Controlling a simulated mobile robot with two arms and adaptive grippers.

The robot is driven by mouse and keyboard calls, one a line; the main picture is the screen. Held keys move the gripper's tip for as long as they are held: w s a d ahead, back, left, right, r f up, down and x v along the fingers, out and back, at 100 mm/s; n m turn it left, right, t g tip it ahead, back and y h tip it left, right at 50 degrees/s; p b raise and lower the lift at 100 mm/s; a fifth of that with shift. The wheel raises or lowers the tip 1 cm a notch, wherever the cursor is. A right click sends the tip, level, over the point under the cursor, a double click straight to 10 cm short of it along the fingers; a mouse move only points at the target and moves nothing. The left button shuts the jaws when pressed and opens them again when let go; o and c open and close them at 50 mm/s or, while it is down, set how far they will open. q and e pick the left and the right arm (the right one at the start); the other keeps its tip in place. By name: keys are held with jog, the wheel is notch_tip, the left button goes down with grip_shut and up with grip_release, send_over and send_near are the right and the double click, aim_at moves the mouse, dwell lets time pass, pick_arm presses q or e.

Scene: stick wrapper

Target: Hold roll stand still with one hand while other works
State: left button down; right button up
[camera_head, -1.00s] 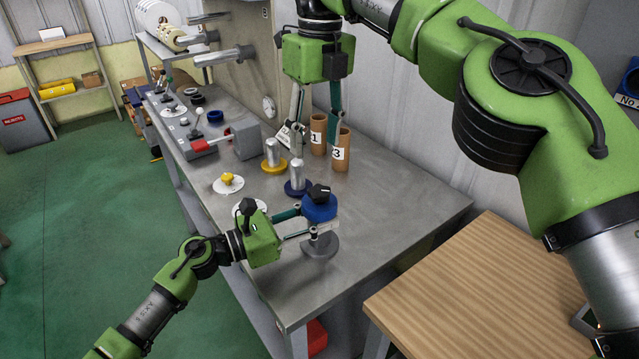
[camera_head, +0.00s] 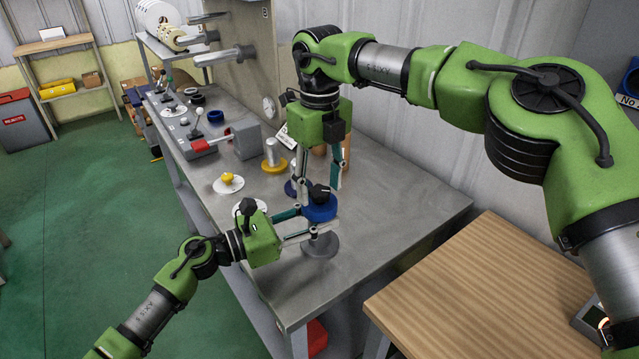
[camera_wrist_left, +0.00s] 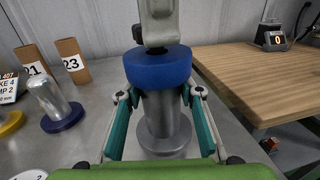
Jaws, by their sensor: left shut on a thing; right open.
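The roll stand is a grey metal post on a round base (camera_head: 320,246) with a blue collar (camera_head: 320,210) and a dark knob (camera_head: 320,191) on top. It stands upright near the table's front corner. My left gripper (camera_head: 306,232) is shut on the post from the left, below the collar. In the left wrist view its fingers flank the post (camera_wrist_left: 160,115) under the blue collar (camera_wrist_left: 158,67). My right gripper (camera_head: 319,184) points down, open, with its fingers on either side above the collar. In the wrist view a grey finger part covers the collar's top, so contact there is unclear.
A yellow-based post (camera_head: 273,158) and a white disc with a yellow knob (camera_head: 228,183) are nearby. A wooden table (camera_head: 480,285) is at right.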

jog(key=shift+f, duration=0.1)
jog(key=c, duration=1.1)
